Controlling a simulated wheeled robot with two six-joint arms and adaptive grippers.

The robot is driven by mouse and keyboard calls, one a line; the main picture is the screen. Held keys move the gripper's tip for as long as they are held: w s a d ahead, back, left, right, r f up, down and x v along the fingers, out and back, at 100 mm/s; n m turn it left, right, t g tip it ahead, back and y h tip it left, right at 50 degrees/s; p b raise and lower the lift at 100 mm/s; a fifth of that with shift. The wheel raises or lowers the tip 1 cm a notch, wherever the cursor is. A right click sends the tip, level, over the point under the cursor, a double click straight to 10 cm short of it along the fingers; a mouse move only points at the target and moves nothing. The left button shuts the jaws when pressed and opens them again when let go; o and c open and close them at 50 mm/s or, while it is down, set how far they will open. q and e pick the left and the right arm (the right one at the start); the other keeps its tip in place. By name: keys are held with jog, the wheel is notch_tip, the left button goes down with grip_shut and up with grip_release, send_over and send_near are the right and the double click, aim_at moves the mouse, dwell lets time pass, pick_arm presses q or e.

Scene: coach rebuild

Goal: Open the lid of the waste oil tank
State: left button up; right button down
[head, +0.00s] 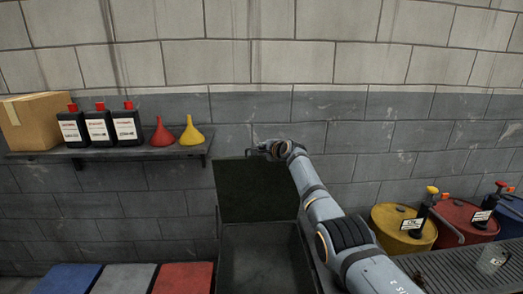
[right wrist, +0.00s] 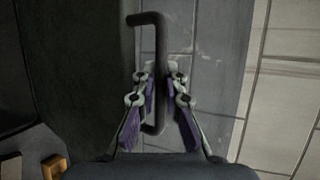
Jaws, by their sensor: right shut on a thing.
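The waste oil tank (head: 224,262) stands low in the middle of the head view, a dark box with its top open. Its lid (head: 245,192) is swung up and stands raised at the tank's back side, near the wall. My right gripper (head: 264,150) is at the lid's top edge. In the right wrist view my right gripper (right wrist: 158,98) is shut on the lid's dark bar handle (right wrist: 149,20), with a finger on each side of it. The lid (right wrist: 85,70) fills the left of that view. My left gripper is in neither view.
A wall shelf (head: 180,150) at left holds a box (head: 40,118), black bottles (head: 100,128), a red funnel (head: 162,134) and a yellow funnel (head: 191,132). Coloured bins (head: 125,278) stand at lower left.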

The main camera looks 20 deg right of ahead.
jog(key=c, duration=1.4)
grip_release()
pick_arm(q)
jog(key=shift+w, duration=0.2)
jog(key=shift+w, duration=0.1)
pick_arm(e)
jog(key=shift+s, duration=0.1)
jog(key=shift+s+d+r, duration=0.15)
jog(key=shift+s, duration=0.35)
jog(key=v, duration=1)
jog(key=shift+s+r, duration=0.2)
jog(key=shift+s, duration=0.15)
